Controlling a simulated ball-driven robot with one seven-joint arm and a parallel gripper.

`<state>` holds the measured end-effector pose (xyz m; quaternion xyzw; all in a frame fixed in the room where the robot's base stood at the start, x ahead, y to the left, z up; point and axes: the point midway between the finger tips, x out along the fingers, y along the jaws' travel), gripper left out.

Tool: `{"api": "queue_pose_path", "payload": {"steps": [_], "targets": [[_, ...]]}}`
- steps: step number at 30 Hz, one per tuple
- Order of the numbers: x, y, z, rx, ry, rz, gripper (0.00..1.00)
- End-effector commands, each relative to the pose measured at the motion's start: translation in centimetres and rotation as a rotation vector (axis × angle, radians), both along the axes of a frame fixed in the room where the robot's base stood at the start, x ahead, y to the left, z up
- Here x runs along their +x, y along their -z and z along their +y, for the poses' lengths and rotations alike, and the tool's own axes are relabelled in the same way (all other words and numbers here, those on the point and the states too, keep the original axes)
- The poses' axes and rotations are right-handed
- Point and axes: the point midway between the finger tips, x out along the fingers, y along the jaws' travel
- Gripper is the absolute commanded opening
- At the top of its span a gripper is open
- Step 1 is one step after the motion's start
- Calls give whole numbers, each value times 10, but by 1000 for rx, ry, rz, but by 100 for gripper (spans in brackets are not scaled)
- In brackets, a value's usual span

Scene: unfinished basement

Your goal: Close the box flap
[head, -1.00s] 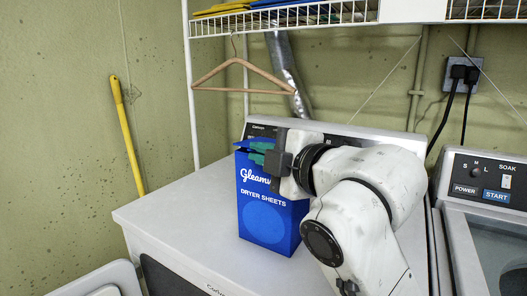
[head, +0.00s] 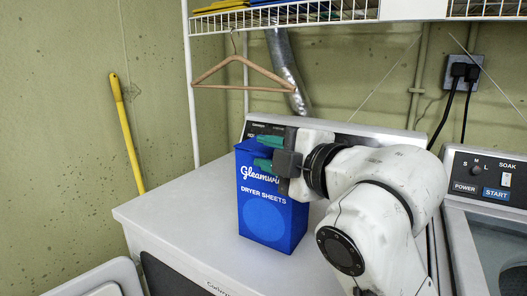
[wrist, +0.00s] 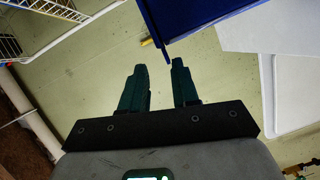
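A blue dryer-sheet box (head: 265,212) stands upright on the white dryer top in the head view. Its flap (head: 250,146) appears to lie low over the top, partly hidden behind my gripper; I cannot tell whether it is flush. My gripper (head: 266,153) is at the box's upper right front edge, its two green fingers apart and pointing left, with nothing seen between them. In the wrist view my gripper (wrist: 160,84) also shows parted fingers, and the blue box (wrist: 190,18) is at the top, beyond the fingertips. Contact with the box is unclear.
The dryer top (head: 180,205) is clear left of the box. A washer (head: 485,200) stands at the right. A wooden hanger (head: 243,83) hangs from the wire shelf (head: 280,18) above. A yellow pole (head: 127,135) leans on the left wall.

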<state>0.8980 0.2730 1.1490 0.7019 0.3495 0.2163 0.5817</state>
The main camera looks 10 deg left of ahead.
Motion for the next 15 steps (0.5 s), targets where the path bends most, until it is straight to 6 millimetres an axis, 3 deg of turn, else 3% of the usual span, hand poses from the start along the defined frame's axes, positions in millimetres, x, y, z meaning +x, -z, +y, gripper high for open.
{"api": "queue_pose_path", "payload": {"steps": [9, 15], "targets": [[-40, -5, -46, 1, 1, 0, 30], [-56, -8, -62, 1, -1, 2, 30]]}}
